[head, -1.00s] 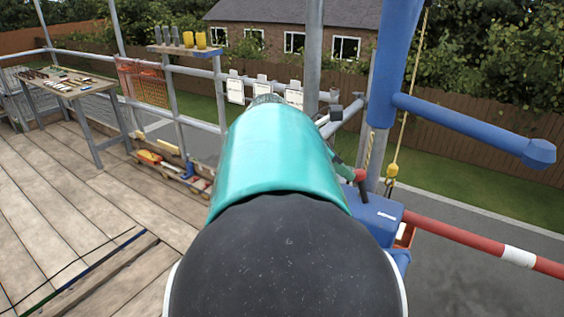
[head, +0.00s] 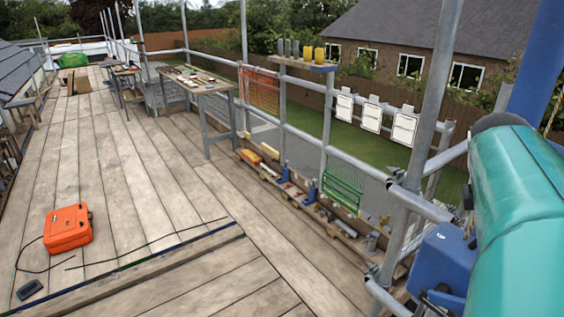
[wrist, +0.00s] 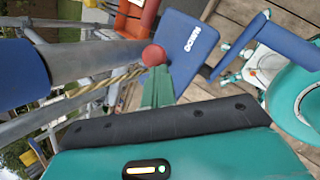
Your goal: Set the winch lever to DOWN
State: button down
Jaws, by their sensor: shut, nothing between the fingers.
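The blue winch (head: 440,262) is at the lower right of the head view, partly behind my teal arm. In the wrist view its blue housing (wrist: 186,58) carries white lettering that I cannot read for certain. A red ball knob (wrist: 153,55), which looks like the lever's end, shows in front of the housing. My gripper (wrist: 157,80) has green fingers, shut and empty, pointing at the knob. The fingertips are right by the knob; I cannot tell whether they touch. The lever's shaft and its setting are not clear. My gripper is hidden in the head view.
Scaffold tubes (head: 425,120) and a rope (wrist: 100,90) run close to the winch. An orange case (head: 67,228) and a small dark device (head: 30,289) lie on the planks. A work table (head: 198,80) stands by the rail. The deck's middle is clear.

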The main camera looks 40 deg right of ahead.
jog(key=shift+w, duration=0.15)
jog(key=shift+r, duration=0.8)
